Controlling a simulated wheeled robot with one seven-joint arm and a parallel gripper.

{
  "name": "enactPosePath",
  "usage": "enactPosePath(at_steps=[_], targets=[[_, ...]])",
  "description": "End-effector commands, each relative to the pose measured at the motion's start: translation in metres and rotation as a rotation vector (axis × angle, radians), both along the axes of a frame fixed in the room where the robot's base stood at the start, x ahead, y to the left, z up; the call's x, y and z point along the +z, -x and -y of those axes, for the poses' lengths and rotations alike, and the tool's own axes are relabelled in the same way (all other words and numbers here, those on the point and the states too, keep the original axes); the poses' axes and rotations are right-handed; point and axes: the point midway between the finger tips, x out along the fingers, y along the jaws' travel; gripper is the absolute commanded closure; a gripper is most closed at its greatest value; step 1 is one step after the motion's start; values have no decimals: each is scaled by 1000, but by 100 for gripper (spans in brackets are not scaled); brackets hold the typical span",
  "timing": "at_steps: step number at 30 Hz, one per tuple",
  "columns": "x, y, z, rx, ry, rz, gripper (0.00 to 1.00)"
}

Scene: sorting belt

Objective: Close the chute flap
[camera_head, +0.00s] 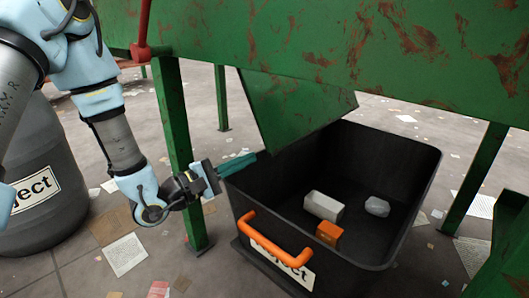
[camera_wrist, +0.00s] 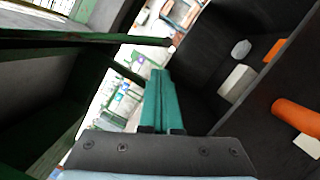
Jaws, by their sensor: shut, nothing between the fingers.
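The chute flap (camera_head: 293,106) is a green rusted panel. It hangs down at a slant below the green belt side, over the left rear part of a black bin. My gripper (camera_head: 250,158) is shut and empty, with teal fingers pointing right. In the head view its tips are close to the flap's lower left edge; I cannot tell whether they touch. In the wrist view the shut fingers (camera_wrist: 160,100) point up the picture beside the bin. A dark green-edged panel crosses the upper left there, which may be the flap.
The black bin (camera_head: 232,200) has an orange handle (camera_head: 272,236) and holds a white box (camera_head: 323,206), an orange block (camera_head: 329,233) and a pale lump (camera_head: 377,206). Green legs (camera_head: 178,150) stand around. A grey reject barrel (camera_head: 45,170) is at left. Scraps litter the floor.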

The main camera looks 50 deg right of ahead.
Motion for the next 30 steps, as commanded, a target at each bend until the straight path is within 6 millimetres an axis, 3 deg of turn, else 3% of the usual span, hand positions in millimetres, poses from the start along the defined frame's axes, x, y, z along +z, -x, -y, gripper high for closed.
enactPosePath(at_steps=[15,21,30], targets=[[7,18,80,-1,4,3,100],[10,19,91,0,2,0,100],[11,19,91,1,2,0,100]])
